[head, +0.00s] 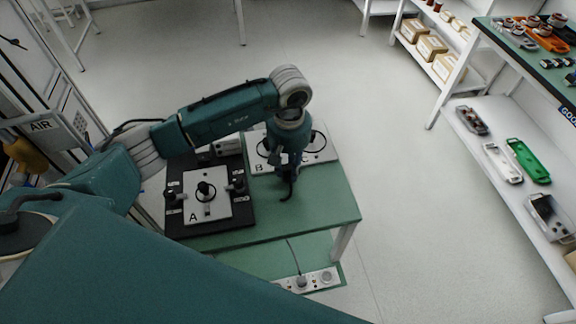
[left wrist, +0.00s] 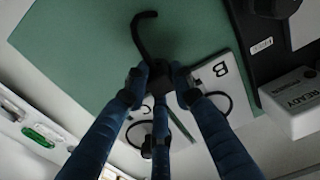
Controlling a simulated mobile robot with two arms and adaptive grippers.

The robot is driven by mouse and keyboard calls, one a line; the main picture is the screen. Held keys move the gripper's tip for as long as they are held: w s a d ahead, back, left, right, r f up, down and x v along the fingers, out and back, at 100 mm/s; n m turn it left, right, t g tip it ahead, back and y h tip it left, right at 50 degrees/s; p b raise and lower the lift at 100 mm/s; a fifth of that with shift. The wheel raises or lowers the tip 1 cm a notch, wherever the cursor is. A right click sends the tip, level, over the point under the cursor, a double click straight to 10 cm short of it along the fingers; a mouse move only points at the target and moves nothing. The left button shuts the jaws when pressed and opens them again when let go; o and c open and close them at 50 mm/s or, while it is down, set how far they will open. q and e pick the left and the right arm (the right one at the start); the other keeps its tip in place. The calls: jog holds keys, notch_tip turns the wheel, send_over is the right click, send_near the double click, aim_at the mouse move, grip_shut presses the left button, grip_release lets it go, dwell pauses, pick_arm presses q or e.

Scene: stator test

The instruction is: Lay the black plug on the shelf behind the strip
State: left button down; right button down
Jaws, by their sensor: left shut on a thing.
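The black plug (left wrist: 158,82) is held between the blue fingers of my left gripper (left wrist: 158,88) in the left wrist view, its short dark cord curling out past the fingertips. In the head view my left gripper (head: 287,172) hangs over the right part of the green table, with the cord (head: 289,190) showing below it. The power strip (head: 322,278) lies on the green lower shelf (head: 255,256), near its front right edge. A light plug with a thin cable sits at the strip's left part. Most of the shelf is hidden under the tabletop. My right gripper is not in view.
The green tabletop (head: 310,208) overhangs the shelf; a white table leg (head: 342,240) stands at the right. Black-based fixture A (head: 208,223) is left of my gripper. White plate B, C (head: 322,150) lies behind it. A parts rack (head: 510,150) stands far right; open floor lies between.

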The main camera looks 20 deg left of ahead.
pick_arm(q)
jog(key=shift+f, duration=0.15)
jog(key=c, duration=1.5)
grip_release()
jog(key=shift+o, duration=0.2)
